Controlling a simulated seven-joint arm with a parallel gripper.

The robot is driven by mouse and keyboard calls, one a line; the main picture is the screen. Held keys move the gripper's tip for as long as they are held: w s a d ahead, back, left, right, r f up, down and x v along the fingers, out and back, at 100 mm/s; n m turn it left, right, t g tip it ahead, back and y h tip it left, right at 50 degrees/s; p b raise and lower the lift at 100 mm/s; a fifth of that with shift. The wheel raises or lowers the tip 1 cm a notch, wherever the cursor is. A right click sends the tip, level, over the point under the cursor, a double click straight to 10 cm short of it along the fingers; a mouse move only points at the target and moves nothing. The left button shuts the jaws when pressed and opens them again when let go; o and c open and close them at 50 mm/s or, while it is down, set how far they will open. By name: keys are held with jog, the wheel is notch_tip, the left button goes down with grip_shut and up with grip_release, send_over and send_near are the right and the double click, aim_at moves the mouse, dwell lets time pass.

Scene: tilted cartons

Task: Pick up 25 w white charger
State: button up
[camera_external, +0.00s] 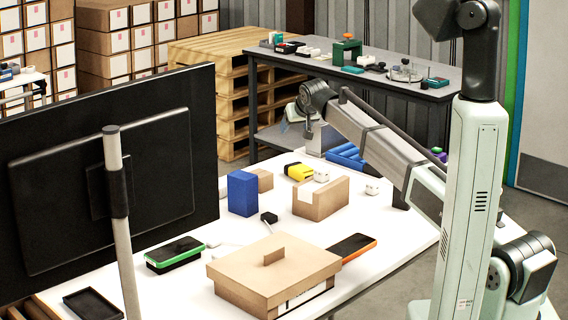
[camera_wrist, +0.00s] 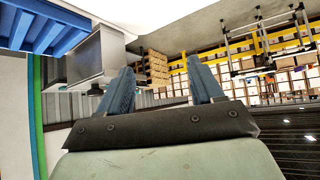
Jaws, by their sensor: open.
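Two small white charger-like blocks are on the white table in the external view. One white block (camera_external: 321,176) is beside the yellow device, behind the open cardboard carton. The other white block (camera_external: 372,187) stands to the right of that carton. I cannot read which is the 25 w charger. My gripper (camera_external: 306,128) is raised over the back of the table, apart from both blocks. In the wrist view its two blue-grey fingers (camera_wrist: 157,90) are spread with nothing between them. No white charger can be made out in the wrist view.
The cardboard carton (camera_external: 322,202), blue box (camera_external: 242,193), yellow device (camera_external: 299,171) and black charger (camera_external: 268,217) crowd the table's middle. A lidded carton (camera_external: 240,272) and phones lie nearer. A blue crate (camera_external: 347,155) is behind; a monitor (camera_external: 60,190) blocks the left.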

jog(key=s+a+n+g, duration=0.1)
jog(key=s+a, duration=0.4)
jog(key=s, duration=0.3)
jog(key=s+a+n+g, duration=0.1)
jog(key=s+a+g, duration=0.1)
jog(key=s+a, duration=0.3)
jog(key=s+a+n+g, duration=0.1)
jog(key=s+a, duration=0.4)
jog(key=s, duration=0.7)
jog(key=shift+s+a, duration=0.3)
jog(key=s+a+n+g+h, duration=0.1)
jog(key=s+a+g, duration=0.2)
jog(key=s, duration=1.1)
jog(key=n+g+h, duration=0.1)
jog(key=g+h, duration=0.1)
send_over(220, 252)
jog(key=shift+f, duration=6.65)
jog(key=shift+c, duration=0.2)
jog(key=c, duration=1)
jog(key=shift+r, duration=0.1)
jog(key=shift+c, duration=0.2)
